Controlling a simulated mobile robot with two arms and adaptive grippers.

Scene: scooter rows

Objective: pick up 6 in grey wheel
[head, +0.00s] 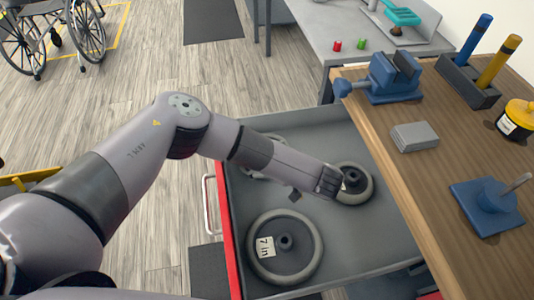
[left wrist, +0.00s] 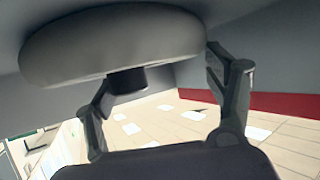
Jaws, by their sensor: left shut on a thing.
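A small grey wheel (head: 367,189) with a dark hub is at the right side of the open drawer (head: 365,236). Its size label is mostly covered by my gripper, so I cannot read it. My left gripper (head: 334,182) is shut on this wheel, at its left side in the head view. In the left wrist view the wheel's pale grey rim (left wrist: 115,50) fills the top, close to the fingers. I cannot tell whether the wheel touches the drawer floor. My right gripper is not in view.
A larger wheel labelled "7 in" (head: 304,276) lies at the drawer's front. Another grey wheel (head: 250,168) is partly hidden behind my left arm. The wooden workbench (head: 434,184) on the right overhangs the drawer and carries a blue vise (head: 388,80) and grey block (head: 415,137).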

